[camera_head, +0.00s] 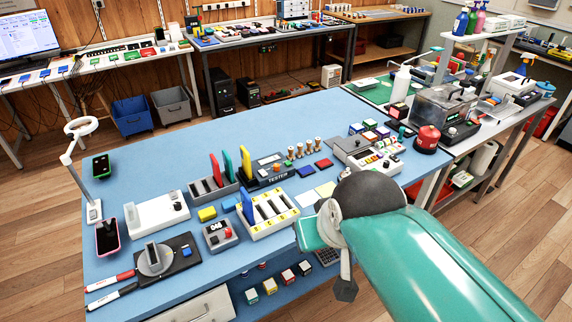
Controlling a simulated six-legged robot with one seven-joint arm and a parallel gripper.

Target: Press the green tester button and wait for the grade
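The tester (270,172) is a dark box with "TESTER" on its front, near the middle of the blue table (160,172). Its top carries a small display and an orange-red patch; I cannot make out a green button or read a grade. My gripper (345,288) seems to be the dark end hanging by the table's front edge, right of and nearer than the tester. Its fingers are not clear.
Left of the tester is a grey slotted rack (212,187) with upright slabs. In front is a white-and-yellow slotted rack (268,215) holding a blue slab. A pink-edged phone (107,236) lies at the left. Wooden-handled stamps (305,150) stand just right of the tester.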

